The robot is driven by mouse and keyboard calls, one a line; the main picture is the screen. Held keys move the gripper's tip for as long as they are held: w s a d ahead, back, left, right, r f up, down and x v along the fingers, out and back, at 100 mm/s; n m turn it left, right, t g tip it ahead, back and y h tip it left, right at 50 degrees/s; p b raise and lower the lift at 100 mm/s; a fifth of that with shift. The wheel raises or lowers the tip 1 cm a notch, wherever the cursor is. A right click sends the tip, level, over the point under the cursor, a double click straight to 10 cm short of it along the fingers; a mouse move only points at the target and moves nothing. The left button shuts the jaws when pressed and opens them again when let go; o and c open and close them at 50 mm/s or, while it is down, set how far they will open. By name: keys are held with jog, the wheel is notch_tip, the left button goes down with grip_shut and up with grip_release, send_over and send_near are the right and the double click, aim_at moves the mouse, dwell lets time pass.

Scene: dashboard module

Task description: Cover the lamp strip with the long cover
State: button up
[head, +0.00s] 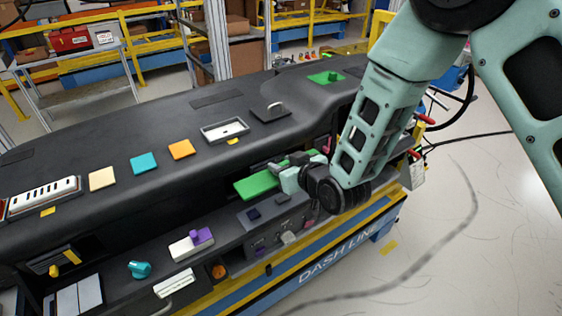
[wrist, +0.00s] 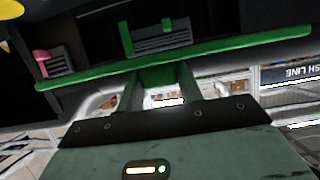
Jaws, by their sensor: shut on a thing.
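The long cover is a flat green plate (head: 257,185) in front of the dashboard's lower shelf. It also spans the wrist view as a long green bar (wrist: 245,48). My gripper (head: 287,177) is shut on its green grip piece, between the two fingers in the wrist view (wrist: 160,80). The cover looks slightly tilted there. What seems to be the lamp strip (head: 42,197), a long white piece with a row of dark gaps, lies uncovered at the far left of the dashboard top. The gripper is well to its right; my arm hides part of the dashboard's right end.
Cream (head: 102,179), teal (head: 144,163) and orange (head: 181,149) squares lie along the dashboard top. A framed white tray (head: 225,131), a dark handled plate (head: 270,113) and a green knobbed plate (head: 326,78) stand further right. A purple-knobbed white block (head: 191,246) sits below.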

aim_at(285, 199)
jog(key=shift+s+d+f+b, duration=0.1)
jog(key=shift+b, duration=0.35)
jog(key=shift+f+b, duration=0.3)
notch_tip(285, 199, down, 7)
jog(key=b, duration=0.6)
jog(key=shift+r+b, duration=0.15)
jog(key=shift+b, duration=0.15)
jog(key=shift+f+b, duration=0.75)
jog(key=shift+b, duration=0.05)
dwell(0.4)
jog(key=o, duration=1.1)
jog(key=shift+c, duration=0.2)
jog(key=shift+s, duration=0.1)
jog(key=p+v, duration=1.4)
jog(key=v, duration=0.3)
